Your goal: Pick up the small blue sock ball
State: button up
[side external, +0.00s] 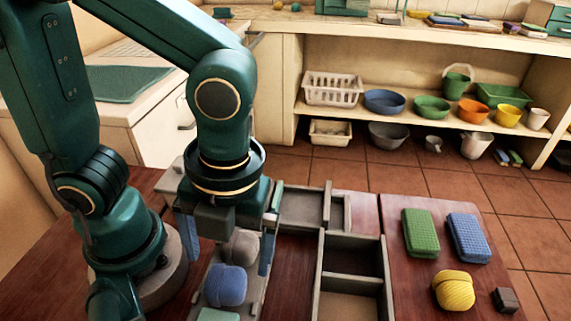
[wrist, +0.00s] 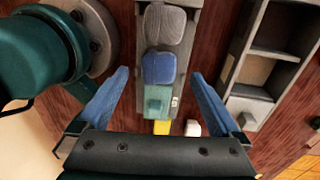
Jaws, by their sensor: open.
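The small blue sock ball (side external: 225,286) rests in a narrow grey tray (side external: 254,302), between a grey ball (side external: 240,246) and a teal block (side external: 218,315). In the wrist view the blue ball (wrist: 158,68) lies in line with the grey ball (wrist: 164,25) and teal block (wrist: 158,100). My gripper (side external: 228,254) is open and empty, its blue fingers pointing down over the tray. In the wrist view my gripper (wrist: 160,73) has one finger on each side of the row, apart from the blue ball. Its exact height above the ball is unclear.
A grey divided box (side external: 351,270) stands right of the tray. Further right lie a green block (side external: 421,233), a blue textured block (side external: 468,238), a yellow ball (side external: 454,290) and a dark cube (side external: 506,300). A yellow piece (wrist: 162,127) and a white piece (wrist: 192,127) show near the teal block.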

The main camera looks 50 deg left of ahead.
aim_at(228, 273)
jog(key=shift+s+a+f, duration=0.1)
jog(key=shift+s+f, duration=0.05)
jog(key=shift+f, duration=1.1)
jog(key=shift+s+a+f, duration=0.1)
jog(key=shift+s+f, duration=0.05)
jog(key=shift+f, duration=1.1)
jog(key=c, duration=1.4)
